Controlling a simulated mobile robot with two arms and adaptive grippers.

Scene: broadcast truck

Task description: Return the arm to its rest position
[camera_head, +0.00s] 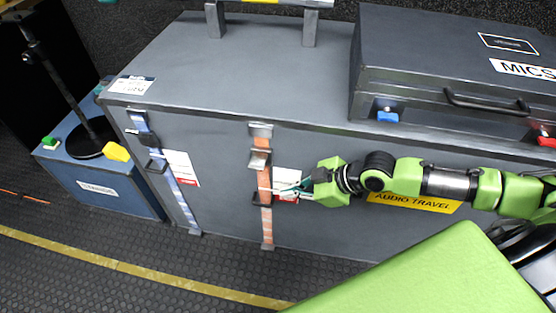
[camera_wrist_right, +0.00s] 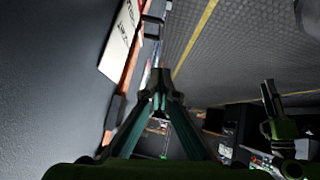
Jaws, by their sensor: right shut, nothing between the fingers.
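My right arm comes in from the right in the head view. My right gripper (camera_head: 276,190) is in front of the large grey case (camera_head: 215,165), at the orange strap (camera_head: 266,222). In the right wrist view the right gripper (camera_wrist_right: 161,80) is shut and empty, with its fingertips together. The orange strap and its buckle (camera_wrist_right: 152,28) are beside the fingertips there; I cannot tell whether they touch.
A black case marked MICS (camera_head: 430,60) stands on the grey case at the right. A blue strap (camera_head: 178,190) runs down the grey case's front. A blue box (camera_head: 110,190) with a stand is at the left. The ribbed floor (camera_head: 120,285) in front is clear.

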